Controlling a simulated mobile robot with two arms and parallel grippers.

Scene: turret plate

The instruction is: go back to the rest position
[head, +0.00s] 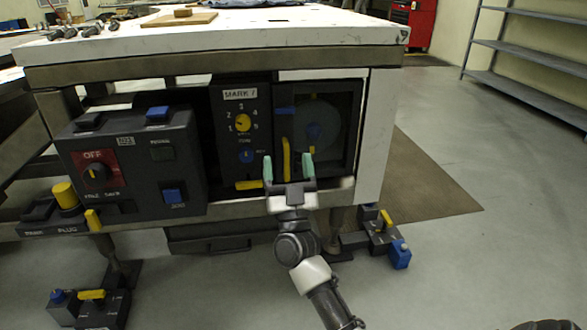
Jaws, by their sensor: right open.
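My right gripper (288,167) is open, with its two green-tipped fingers apart and pointing up. It is in front of the lower part of the black MARK 7 unit (228,118), and nothing shows held in it. A yellow upright handle (286,155) shows between the fingers in the picture; I cannot tell whether they touch it. Right of the handle is a dark framed window with a round plate (316,122) behind it. The unit's yellow dial (243,123) has numbers around it. My left gripper is not in view.
A black box with a red OFF switch (97,172) stands on the left. A white-topped workbench (300,28) is above, with tools and a wooden board (178,19). Low pedal-like boxes (382,232) sit at the right. Open floor (480,260) lies right, below grey shelves (530,60).

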